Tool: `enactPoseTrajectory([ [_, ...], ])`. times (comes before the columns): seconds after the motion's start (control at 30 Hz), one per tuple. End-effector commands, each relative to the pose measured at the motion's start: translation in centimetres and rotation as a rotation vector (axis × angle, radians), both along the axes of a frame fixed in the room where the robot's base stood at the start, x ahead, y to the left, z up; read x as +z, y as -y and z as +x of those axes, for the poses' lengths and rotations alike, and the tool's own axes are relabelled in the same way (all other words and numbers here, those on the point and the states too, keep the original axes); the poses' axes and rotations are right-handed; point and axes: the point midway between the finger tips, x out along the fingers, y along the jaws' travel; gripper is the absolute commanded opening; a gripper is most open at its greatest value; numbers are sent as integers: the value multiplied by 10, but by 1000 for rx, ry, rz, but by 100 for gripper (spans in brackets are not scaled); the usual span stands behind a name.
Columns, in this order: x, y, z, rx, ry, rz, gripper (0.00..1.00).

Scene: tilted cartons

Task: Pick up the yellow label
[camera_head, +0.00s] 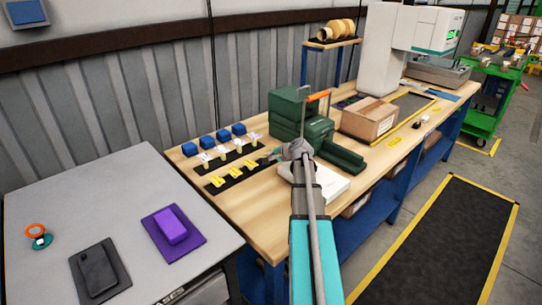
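Several small yellow labels lie in a row on a black strip (225,186) on the wooden workbench.
A second black strip with white-topped pieces (222,149) lies behind, with blue blocks (206,137) beyond. A green machine (302,118) and a white box (322,184) stand close to my arm. A cardboard carton (369,119) is further right. A grey table (115,205) stands at left.

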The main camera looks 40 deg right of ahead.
Motion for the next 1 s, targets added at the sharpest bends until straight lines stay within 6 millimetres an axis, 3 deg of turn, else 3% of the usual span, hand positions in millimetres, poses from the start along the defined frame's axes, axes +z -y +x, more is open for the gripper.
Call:
enactPoseTrajectory([
  [0.53, 8, 1, -4, -2, 2, 1, 0],
  [1.0, 24, 4, -48, -3, 2, 2, 0],
])
